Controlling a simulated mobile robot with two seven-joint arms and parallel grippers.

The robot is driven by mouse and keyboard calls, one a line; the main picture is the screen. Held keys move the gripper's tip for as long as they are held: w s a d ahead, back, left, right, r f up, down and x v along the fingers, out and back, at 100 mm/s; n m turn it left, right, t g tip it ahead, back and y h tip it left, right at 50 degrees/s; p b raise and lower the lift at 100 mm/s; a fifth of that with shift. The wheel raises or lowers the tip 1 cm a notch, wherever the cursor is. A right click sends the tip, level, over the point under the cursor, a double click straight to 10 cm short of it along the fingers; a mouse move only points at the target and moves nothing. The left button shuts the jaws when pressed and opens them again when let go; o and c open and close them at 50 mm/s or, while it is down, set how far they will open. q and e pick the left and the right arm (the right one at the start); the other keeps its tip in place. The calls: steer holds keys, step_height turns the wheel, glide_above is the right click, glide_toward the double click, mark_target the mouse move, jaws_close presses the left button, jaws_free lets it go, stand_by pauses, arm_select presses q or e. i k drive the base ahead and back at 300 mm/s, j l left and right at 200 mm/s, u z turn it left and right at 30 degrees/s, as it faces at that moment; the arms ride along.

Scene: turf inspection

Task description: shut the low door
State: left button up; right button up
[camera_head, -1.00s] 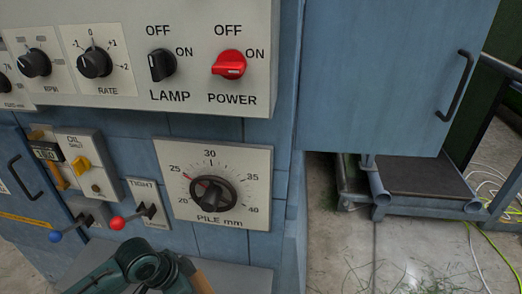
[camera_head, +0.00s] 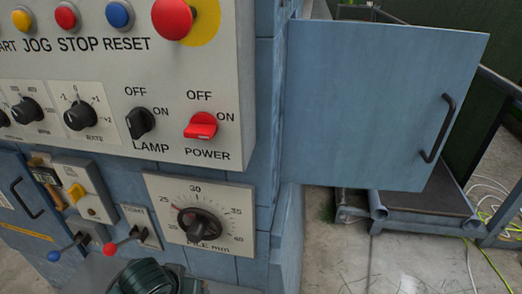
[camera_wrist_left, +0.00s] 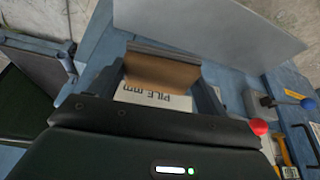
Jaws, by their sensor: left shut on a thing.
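A blue door (camera_head: 375,95) with a black bar handle (camera_head: 436,128) stands swung open from the machine's right side in the head view. A second blue panel (camera_head: 55,220) with a black handle (camera_head: 28,198) is low at the left edge; I cannot tell which one the task calls the low door. My left arm shows at the bottom of the head view, its fingertips out of sight. In the left wrist view my left gripper (camera_wrist_left: 160,85) is shut on a brown block (camera_wrist_left: 163,70), in front of the pile dial plate (camera_wrist_left: 150,98). My right gripper is not in view.
The control panel (camera_head: 190,155) with knobs and buttons juts out at the upper left. Levers with blue (camera_head: 54,256) and red (camera_head: 110,249) balls stick out below. A low dark platform (camera_head: 400,205) and cables (camera_head: 485,260) lie beyond the open door.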

mark_target(367, 105)
steer(key=i+l+u, duration=0.2)
steer(key=l, duration=0.2)
steer(key=i+l+u, duration=0.15)
steer(key=l, duration=0.25)
steer(key=l+u, duration=0.2)
steer(key=l, duration=0.2)
steer(key=i+l+u, duration=0.2)
steer(key=l, duration=0.25)
steer(key=l+u, duration=0.45)
steer(key=l, duration=0.3)
steer(key=l+u, duration=0.4)
steer(key=l, duration=0.3)
